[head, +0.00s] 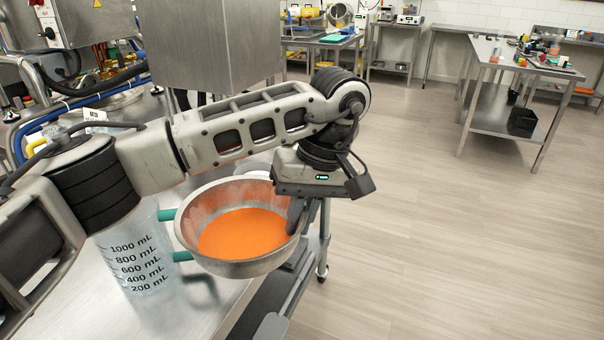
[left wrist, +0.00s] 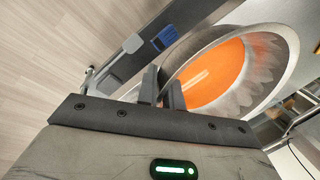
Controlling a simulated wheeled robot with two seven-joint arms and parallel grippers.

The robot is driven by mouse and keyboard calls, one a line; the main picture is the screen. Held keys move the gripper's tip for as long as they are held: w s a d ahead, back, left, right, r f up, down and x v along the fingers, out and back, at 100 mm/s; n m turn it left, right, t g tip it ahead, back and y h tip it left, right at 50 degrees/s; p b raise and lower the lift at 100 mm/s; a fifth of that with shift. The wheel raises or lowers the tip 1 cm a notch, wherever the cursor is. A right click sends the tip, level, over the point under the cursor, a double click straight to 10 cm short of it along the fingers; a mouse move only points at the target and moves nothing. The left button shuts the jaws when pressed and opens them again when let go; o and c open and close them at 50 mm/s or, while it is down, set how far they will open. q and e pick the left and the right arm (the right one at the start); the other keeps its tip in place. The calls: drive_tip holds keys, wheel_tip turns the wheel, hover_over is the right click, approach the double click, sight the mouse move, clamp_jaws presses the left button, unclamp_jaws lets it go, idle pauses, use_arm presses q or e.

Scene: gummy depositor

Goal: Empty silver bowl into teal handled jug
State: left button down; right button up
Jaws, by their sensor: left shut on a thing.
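The silver bowl (head: 225,268) holds an orange filling and hangs at the right edge of the steel table. My left gripper (head: 297,214) is shut on the bowl's right rim. In the left wrist view the bowl (left wrist: 284,40) shows with its rim at the two dark fingers (left wrist: 162,88). The clear jug (head: 130,250), marked in mL, stands upright on the table to the left of the bowl. Two teal handle parts (head: 182,256) show between jug and bowl; the bowl hides what lies between them. My left forearm covers the jug's top. My right gripper is not in view.
The steel table (head: 190,315) has bare surface in front of the jug. A steel cabinet (head: 225,45) and machinery with hoses stand behind. Open floor (head: 430,240) lies to the right, with another steel table (head: 530,65) at the back right.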

use_arm(q)
drive_tip(key=shift+w+r, duration=0.2)
drive_tip(key=shift+w, duration=0.15)
drive_tip(key=shift+w+r, duration=0.1)
drive_tip(key=shift+w, duration=0.05)
drive_tip(key=shift+a+r, duration=0.1)
drive_tip(key=shift+r, duration=0.1)
drive_tip(key=shift+a+r+h, duration=0.2)
drive_tip(key=shift+r+h, duration=0.1)
drive_tip(key=shift+r, duration=0.05)
drive_tip(key=shift+a+r+h, duration=0.45)
drive_tip(key=shift+r+h, duration=0.15)
drive_tip(key=shift+r, duration=0.2)
drive_tip(key=shift+a+r+h, duration=0.5)
drive_tip(key=shift+r, duration=0.25)
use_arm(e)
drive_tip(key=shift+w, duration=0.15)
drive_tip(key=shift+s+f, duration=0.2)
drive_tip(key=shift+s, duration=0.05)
